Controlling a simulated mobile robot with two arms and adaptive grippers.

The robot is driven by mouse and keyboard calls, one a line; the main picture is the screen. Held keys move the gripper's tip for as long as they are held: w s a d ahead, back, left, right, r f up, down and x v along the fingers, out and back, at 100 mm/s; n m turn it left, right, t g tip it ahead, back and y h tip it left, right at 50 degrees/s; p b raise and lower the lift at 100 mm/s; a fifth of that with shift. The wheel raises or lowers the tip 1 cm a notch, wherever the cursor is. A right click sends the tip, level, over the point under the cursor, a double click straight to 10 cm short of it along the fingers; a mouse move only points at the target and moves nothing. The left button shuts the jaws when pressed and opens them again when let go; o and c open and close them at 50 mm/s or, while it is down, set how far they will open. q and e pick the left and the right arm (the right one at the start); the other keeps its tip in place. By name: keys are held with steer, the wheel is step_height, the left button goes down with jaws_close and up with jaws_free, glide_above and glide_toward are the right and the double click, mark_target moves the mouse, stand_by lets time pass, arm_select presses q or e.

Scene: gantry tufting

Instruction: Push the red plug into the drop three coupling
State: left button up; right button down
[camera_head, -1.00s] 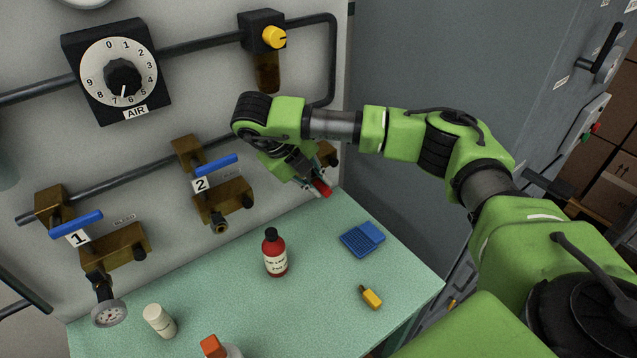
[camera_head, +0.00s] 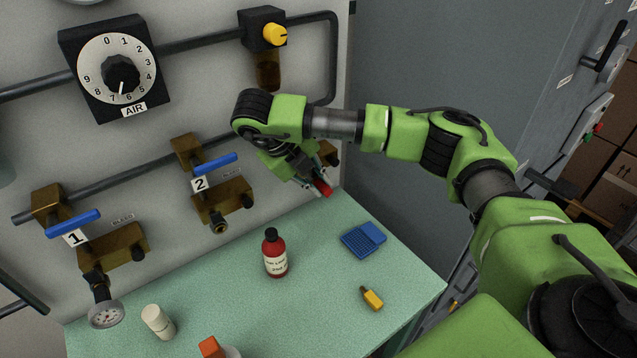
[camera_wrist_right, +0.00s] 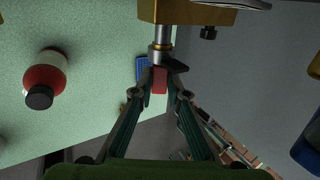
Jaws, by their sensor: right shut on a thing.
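The red plug (camera_head: 324,188) is in my right gripper (camera_head: 314,181), above the far right corner of the table. In the right wrist view the plug (camera_wrist_right: 160,82) is between the two fingertips of the gripper (camera_wrist_right: 161,76), which is shut on it. The drop three coupling (camera_wrist_right: 160,53) is a metal fitting with a brass ring, below a brass block (camera_wrist_right: 200,15). The plug is in line with it; a dark fingertip hides whether they touch. In the head view the drop three block (camera_head: 330,154) is mostly hidden behind my right gripper. My left gripper is not in view.
Drops one (camera_head: 115,246) and two (camera_head: 224,197) are on the panel to the left.

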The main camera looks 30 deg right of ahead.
steer(key=shift+w+r, duration=0.1)
steer(key=c, duration=1.9)
jaws_free()
steer(key=shift+a, duration=0.1)
steer(key=v, duration=1.2)
